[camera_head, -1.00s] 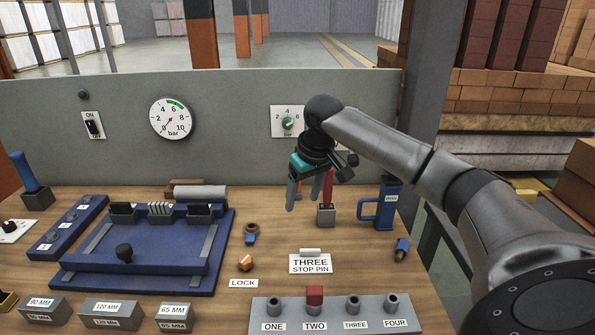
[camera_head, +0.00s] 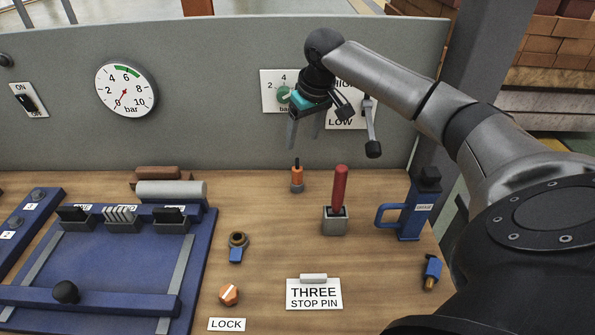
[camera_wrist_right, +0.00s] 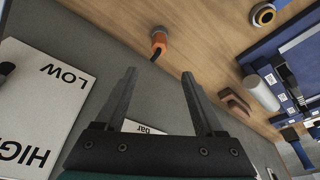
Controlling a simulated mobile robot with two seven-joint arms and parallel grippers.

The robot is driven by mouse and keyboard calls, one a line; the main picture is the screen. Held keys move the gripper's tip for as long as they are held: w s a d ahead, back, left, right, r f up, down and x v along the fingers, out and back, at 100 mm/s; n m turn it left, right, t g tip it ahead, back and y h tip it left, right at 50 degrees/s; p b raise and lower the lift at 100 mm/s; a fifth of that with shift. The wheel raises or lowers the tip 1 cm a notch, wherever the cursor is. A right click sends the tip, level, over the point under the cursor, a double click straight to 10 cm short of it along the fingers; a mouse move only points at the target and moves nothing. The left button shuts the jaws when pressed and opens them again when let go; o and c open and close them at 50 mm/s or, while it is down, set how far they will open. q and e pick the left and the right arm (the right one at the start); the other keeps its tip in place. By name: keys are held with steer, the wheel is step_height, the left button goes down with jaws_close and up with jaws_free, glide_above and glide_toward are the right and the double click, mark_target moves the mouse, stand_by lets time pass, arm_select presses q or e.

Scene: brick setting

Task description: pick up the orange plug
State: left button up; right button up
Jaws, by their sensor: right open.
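The orange plug (camera_head: 297,179) stands upright at the back of the bench, near the grey back panel, with a dark tip on top and a grey base. It also shows in the right wrist view (camera_wrist_right: 160,42), at the top, just beyond the fingertips. My right gripper (camera_head: 304,142) is open and empty, above the plug with its fingers pointing down; the wrist view shows both fingers (camera_wrist_right: 159,73) spread apart, with nothing between them. My left gripper is not in view.
A red-handled tool in a grey block (camera_head: 335,219) stands right of the plug. A blue handled device (camera_head: 416,210) is farther right. A lever (camera_head: 371,130) sticks out from the panel. A grey cylinder (camera_head: 171,191) lies left. An orange knob (camera_head: 229,294) sits near LOCK.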

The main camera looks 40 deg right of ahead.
mark_target(298, 169)
steer(key=b+x, duration=0.1)
steer(key=x, duration=0.7)
steer(key=shift+s+a+f+b, duration=0.1)
steer(key=shift+f+b, duration=0.05)
steer(key=shift+b, duration=0.15)
steer(key=x, duration=0.1)
steer(key=b+x, duration=0.1)
steer(key=x, duration=0.2)
steer(key=shift+s+f, duration=0.25)
steer(key=shift+s, duration=0.05)
steer(key=shift+w+f, duration=0.15)
steer(key=shift+f, duration=0.3)
jaws_close()
